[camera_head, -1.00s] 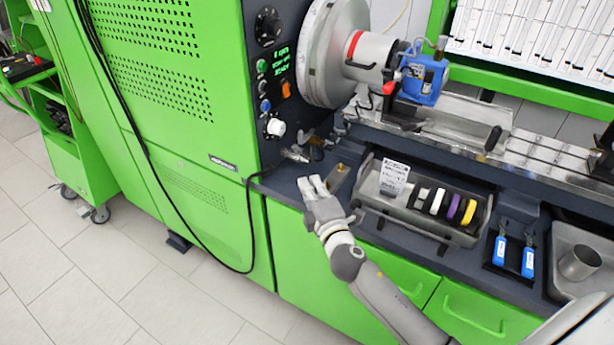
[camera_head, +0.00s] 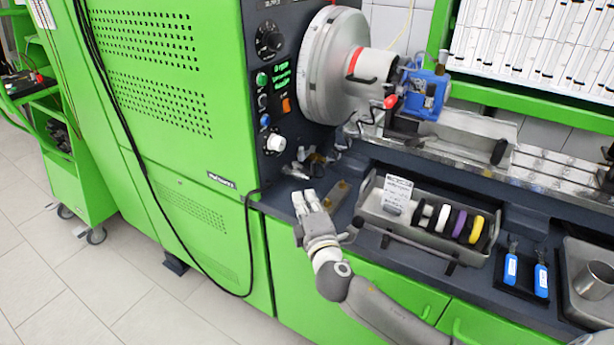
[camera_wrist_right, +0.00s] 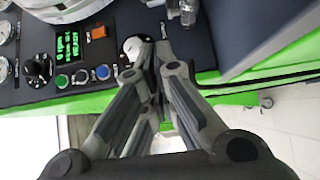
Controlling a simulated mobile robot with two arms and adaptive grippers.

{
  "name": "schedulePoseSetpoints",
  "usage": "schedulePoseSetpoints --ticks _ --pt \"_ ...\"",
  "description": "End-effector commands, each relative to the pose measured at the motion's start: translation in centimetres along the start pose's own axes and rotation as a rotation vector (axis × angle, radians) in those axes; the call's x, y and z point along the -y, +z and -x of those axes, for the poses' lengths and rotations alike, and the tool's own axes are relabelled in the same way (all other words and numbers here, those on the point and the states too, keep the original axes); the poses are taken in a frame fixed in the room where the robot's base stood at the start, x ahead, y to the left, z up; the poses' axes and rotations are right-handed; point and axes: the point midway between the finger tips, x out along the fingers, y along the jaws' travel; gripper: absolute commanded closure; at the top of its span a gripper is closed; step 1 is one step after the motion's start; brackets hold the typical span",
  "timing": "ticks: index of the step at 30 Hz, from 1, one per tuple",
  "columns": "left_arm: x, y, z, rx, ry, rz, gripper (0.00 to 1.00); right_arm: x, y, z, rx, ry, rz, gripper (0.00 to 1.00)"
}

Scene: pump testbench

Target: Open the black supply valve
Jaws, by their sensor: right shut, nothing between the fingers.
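My right gripper (camera_head: 306,200) is shut and empty, over the front edge of the dark bench beside the control panel. In the right wrist view its fingertips (camera_wrist_right: 157,52) are together, close to the white knob in the picture. Small metal fittings (camera_head: 297,171) lie just beyond the fingertips in the head view. A fitting also shows at the top of the wrist view (camera_wrist_right: 187,12). I cannot tell which part is the black supply valve. A black rotary knob (camera_head: 269,39) is at the top of the panel. My left gripper is not in view.
The panel (camera_head: 275,100) has a white knob (camera_head: 275,143) and coloured buttons. Right of the gripper stand a brass-topped plate (camera_head: 337,194) and a grey tray (camera_head: 395,222) with several coloured rings. A black cable (camera_head: 248,230) hangs along the green cabinet.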

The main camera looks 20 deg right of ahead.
Motion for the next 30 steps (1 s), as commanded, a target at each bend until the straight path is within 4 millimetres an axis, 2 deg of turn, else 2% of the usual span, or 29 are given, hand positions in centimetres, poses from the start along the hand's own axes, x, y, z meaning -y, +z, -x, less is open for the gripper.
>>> schedulePoseSetpoints --ticks 3,12,15,21,30 --pt "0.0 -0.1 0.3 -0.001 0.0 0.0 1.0 -0.2 0.0 -2.2 0.001 0.001 0.0 1.0" --pt "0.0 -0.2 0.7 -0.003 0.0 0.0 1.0 -0.2 0.0 -6.7 0.0 0.001 0.0 1.0" --pt "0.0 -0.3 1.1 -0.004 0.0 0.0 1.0 -0.1 1.4 -7.8 0.001 0.0 0.003 1.0" --pt "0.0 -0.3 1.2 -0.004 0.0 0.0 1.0 0.0 2.6 -9.0 0.0 0.0 0.0 1.0" --pt "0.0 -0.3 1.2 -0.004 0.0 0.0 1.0 0.0 2.9 -9.2 0.0 0.0 -0.001 1.0"
